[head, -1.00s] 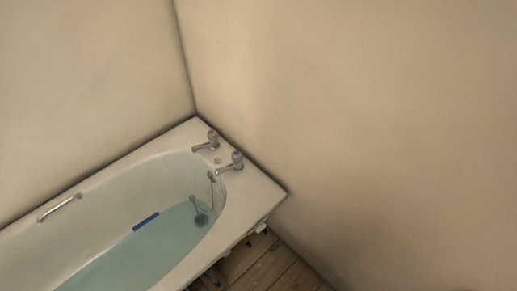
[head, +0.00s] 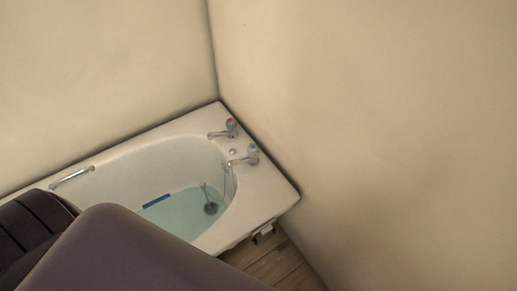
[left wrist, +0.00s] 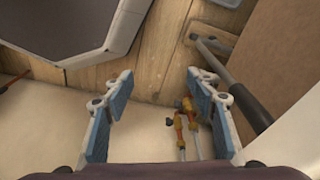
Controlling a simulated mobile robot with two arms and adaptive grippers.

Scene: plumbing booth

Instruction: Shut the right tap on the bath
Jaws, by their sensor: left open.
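The bath (head: 262,203) is white and stands in the corner with water in it. Two chrome taps sit on its far end. The right tap (head: 251,154) has a blue-marked head, and the left tap (head: 230,127) has a red-marked head. In the head view a dark part of my own arm covers the lower left, and neither gripper's fingers show there. In the left wrist view my left gripper (left wrist: 163,117) is open and empty, its blue-padded fingers wide apart above the floor. The taps are not in that view.
A grab handle (head: 72,177) is on the bath's far long rim. A blue strip (head: 156,201) lies at the water's edge. Plain walls (head: 390,130) meet behind the taps. In the left wrist view, small brass-coloured fittings (left wrist: 187,112) show between the fingers.

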